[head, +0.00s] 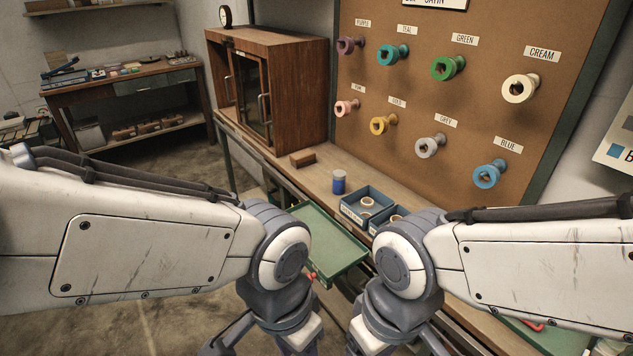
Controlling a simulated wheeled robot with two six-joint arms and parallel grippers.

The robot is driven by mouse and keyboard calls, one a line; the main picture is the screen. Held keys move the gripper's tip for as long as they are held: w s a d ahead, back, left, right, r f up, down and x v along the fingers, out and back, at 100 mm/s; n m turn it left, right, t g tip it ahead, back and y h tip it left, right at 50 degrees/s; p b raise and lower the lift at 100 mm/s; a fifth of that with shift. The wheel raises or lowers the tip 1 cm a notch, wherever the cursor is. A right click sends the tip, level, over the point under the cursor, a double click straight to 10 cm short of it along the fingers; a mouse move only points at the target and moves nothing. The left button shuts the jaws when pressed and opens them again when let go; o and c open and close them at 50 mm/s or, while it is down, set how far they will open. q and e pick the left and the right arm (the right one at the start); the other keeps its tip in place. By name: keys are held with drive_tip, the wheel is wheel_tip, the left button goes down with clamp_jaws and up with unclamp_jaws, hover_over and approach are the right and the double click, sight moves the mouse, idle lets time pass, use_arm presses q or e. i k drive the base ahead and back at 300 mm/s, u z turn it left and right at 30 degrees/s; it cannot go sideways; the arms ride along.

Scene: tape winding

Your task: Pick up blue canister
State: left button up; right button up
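The blue canister (339,186), a small cylinder with a pale grey top, stands upright on the wooden bench. It is left of the dark blue divided box and well beyond my arms. Nothing holds it. My two arms reach in from the left and right, and their joints bend down near the middle bottom. Both grippers are below the picture's edge, so their fingers are hidden.
The blue box (348,213) holds tape rings. A green tray (338,262) juts out at the bench front. A brown block (303,159) and a wooden cabinet (283,98) stand behind the canister. Coloured spools hang on the pegboard (398,125).

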sight(339, 176)
drive_tip(key=k, duration=0.35)
drive_tip(key=u, duration=0.75)
drive_tip(key=i, duration=1.7)
drive_tip(key=z, duration=0.35)
